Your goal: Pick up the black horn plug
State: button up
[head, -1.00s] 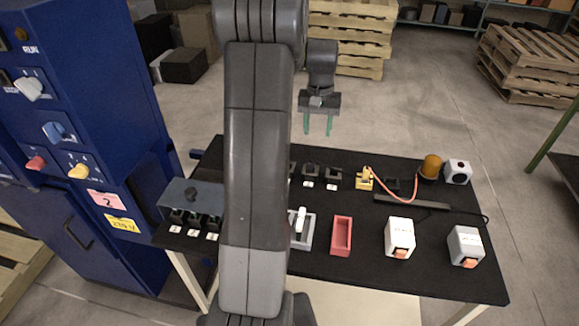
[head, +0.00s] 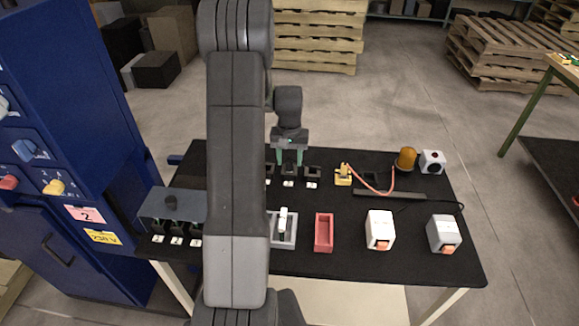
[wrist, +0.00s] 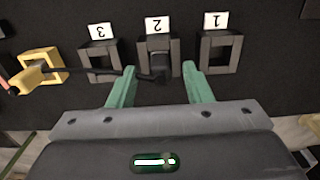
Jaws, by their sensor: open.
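A black plug-like piece (wrist: 157,65), which looks like the black horn plug, sits in the square frame at label 2 (wrist: 158,25) in the wrist view. A dark cord or bar runs from it leftward across the frame at label 3 toward the yellow plug (wrist: 32,76). My gripper (wrist: 159,70) is open, its green fingers to the left and right of the black piece, with nothing held. In the head view my gripper (head: 290,158) is low over the middle frame of the row. The plug is hard to make out there, and contact cannot be told.
Frames labelled 3 (wrist: 100,62) and 1 (wrist: 220,54) flank the middle one closely. On the black table are a yellow plug (head: 343,175) with a red cord, an amber lamp (head: 407,158), a red tray (head: 324,233) and white boxes (head: 380,230). A blue cabinet (head: 90,130) stands left.

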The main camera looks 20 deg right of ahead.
jog(key=shift+f, duration=0.9)
jog(key=shift+c, duration=0.4)
grip_shut()
jog(key=shift+r, duration=0.15)
